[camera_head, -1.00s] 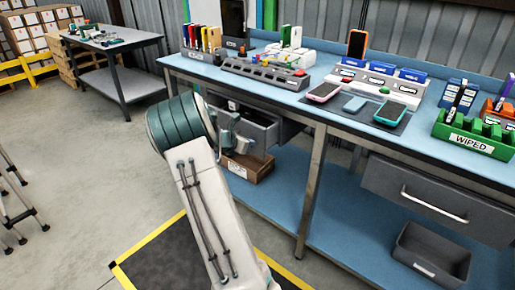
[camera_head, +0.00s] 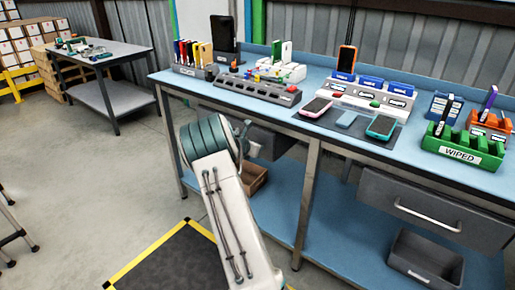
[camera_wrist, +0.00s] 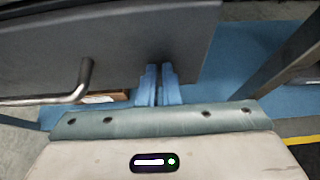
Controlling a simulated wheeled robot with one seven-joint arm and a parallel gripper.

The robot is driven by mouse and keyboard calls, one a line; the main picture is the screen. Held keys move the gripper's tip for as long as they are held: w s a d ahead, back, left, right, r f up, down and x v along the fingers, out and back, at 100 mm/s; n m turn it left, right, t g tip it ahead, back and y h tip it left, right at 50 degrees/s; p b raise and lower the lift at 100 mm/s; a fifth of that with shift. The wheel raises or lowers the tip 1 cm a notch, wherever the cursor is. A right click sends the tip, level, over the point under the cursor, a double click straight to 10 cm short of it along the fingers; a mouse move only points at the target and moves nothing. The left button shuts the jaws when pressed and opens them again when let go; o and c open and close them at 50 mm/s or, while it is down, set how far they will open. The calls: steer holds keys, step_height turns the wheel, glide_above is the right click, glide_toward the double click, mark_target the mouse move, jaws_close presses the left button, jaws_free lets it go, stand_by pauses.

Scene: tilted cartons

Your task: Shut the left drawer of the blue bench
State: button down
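The left drawer (camera_head: 272,141) of the blue bench (camera_head: 305,128) is dark grey and hangs under the bench top. In the head view my arm hides most of it, so how far it stands out is unclear. In the wrist view its grey front panel (camera_wrist: 130,35) fills the upper left, with a metal bar handle (camera_wrist: 84,78) left of my fingers. My gripper (camera_wrist: 158,84) has blue fingers close together with nothing between them. They overlap the lower part of the panel, right of the handle; contact is unclear. In the head view my gripper (camera_head: 250,142) is partly hidden beside the drawer.
A bench leg (camera_head: 307,200) stands right of my arm. A cardboard box (camera_head: 253,178) sits on the lower shelf. The right drawer (camera_head: 430,212) looks shut, above a grey bin (camera_head: 425,260). Phones and racks crowd the bench top. Floor to the left is open.

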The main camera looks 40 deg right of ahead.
steer(key=shift+s+d+r, duration=0.1)
steer(key=shift+d+r, duration=0.2)
steer(key=shift+d, duration=0.05)
steer(key=a+f+v, duration=0.1)
steer(key=f+v, duration=0.1)
steer(key=v, duration=1.2)
steer(key=s+a+r+m+y+p, duration=0.3)
steer(key=s+a+r+m, duration=0.4)
steer(key=s, duration=0.4)
steer(key=s+a+r+m+y+p, duration=0.4)
steer(key=s+a+r+m+p, duration=0.2)
steer(key=s+a, duration=0.4)
steer(key=s+a+r+m+g+y+p, duration=0.1)
steer(key=s+a+r+m+y+p, duration=0.3)
steer(key=s+a+r+m, duration=0.4)
steer(key=s+a+m+p, duration=0.1)
steer(key=s, duration=0.3)
steer(key=shift+s+a, duration=0.15)
steer(key=shift+s, duration=0.1)
